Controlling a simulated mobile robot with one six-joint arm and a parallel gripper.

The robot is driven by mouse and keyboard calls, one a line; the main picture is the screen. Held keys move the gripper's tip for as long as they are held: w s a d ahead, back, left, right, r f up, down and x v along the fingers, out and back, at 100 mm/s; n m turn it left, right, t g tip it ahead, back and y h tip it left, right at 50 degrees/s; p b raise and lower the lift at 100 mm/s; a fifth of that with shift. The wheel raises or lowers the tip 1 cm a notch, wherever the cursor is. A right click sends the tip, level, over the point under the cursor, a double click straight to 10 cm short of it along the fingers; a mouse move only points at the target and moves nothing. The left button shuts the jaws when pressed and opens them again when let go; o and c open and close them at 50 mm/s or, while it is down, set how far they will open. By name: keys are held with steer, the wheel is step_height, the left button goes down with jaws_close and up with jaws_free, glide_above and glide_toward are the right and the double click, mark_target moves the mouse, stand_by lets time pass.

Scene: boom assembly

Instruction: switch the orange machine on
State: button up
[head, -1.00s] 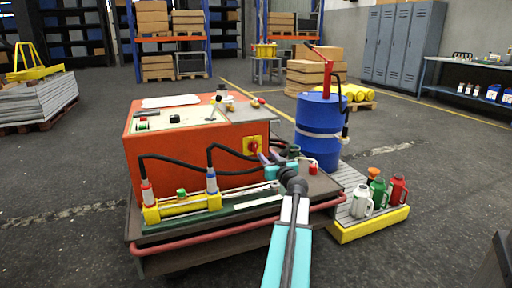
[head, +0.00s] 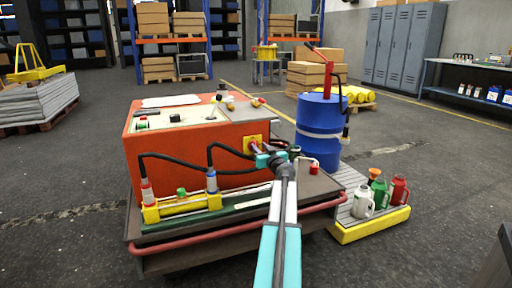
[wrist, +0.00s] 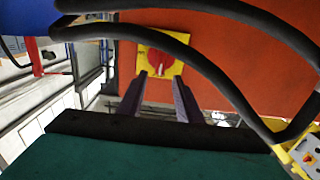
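The orange machine (head: 175,150) stands on a low dark bench in the head view. Its switch is a red rotary knob on a yellow plate (head: 249,140), on the front face near the right corner. In the head view my gripper (head: 255,148) is right in front of this plate and hides most of the knob. In the wrist view the red knob (wrist: 160,55) and its yellow plate (wrist: 148,38) are straight ahead. My gripper (wrist: 160,77) is open there, its two purple fingers apart on either side of the knob's lower part. I cannot tell whether they touch it.
Black hoses (wrist: 215,75) arch close across the wrist view. A yellow hydraulic cylinder (head: 180,207) lies on the bench front. A blue drum (head: 320,130) stands right of the machine, and jugs (head: 380,195) stand on a yellow-edged pallet (head: 370,228).

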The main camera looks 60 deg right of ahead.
mark_target(255, 143)
steer(key=shift+x, duration=2.1)
steer(key=shift+c, duration=0.4)
jaws_close()
steer(key=shift+a, duration=0.2)
steer(key=shift+d+b, duration=0.1)
steer(key=shift+b, duration=0.25)
